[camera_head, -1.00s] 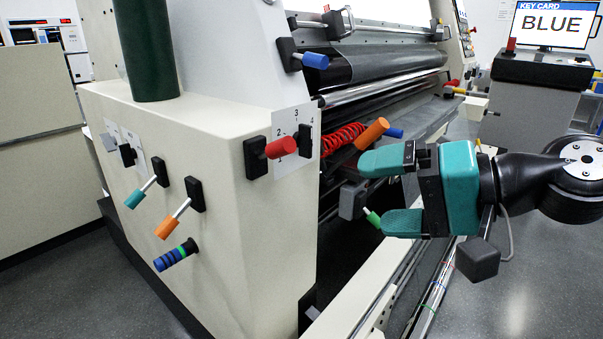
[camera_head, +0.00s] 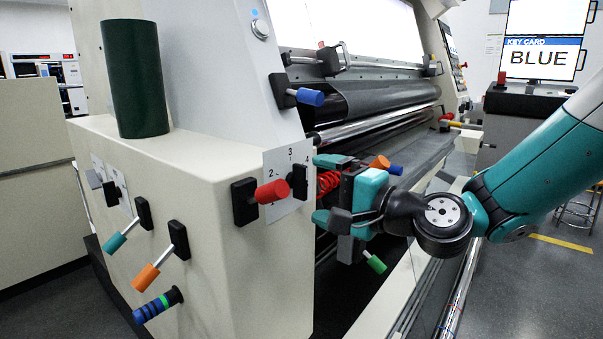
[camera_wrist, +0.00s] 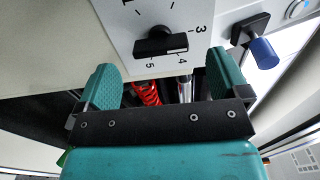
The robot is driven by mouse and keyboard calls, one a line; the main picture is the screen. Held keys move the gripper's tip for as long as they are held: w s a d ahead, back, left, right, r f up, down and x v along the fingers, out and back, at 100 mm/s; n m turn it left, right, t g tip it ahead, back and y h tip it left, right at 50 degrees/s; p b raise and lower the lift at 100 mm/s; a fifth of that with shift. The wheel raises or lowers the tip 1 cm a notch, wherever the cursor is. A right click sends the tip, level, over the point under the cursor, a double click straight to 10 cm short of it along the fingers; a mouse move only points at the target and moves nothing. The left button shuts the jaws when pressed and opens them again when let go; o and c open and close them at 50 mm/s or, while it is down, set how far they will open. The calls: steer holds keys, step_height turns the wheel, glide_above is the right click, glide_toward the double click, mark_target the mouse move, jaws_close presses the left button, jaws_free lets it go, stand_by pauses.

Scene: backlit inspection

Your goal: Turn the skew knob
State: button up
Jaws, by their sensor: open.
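A black bar-shaped knob sits on a white plate numbered around it on the cream housing; it shows in the wrist view (camera_wrist: 160,46) and in the head view (camera_head: 299,181). In the wrist view its white mark lies towards the 4. No readable label says which knob is the skew knob. My gripper (camera_head: 324,189) is open and empty, its fingers pointing at the housing just right of the plate. In the wrist view (camera_wrist: 161,62) the knob lies just beyond and between the fingertips, apart from them.
A red-handled lever (camera_head: 272,192) sticks out left of the knob. A blue-handled lever (camera_head: 310,97) is above it. Orange (camera_head: 146,278) and teal (camera_head: 114,243) levers and a striped handle (camera_head: 150,309) are on the left face. A red coiled cable (camera_head: 327,183) hangs behind my gripper.

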mark_target(306, 185)
steer(key=p+x, duration=0.1)
steer(key=x, duration=0.4)
steer(key=c, duration=0.9)
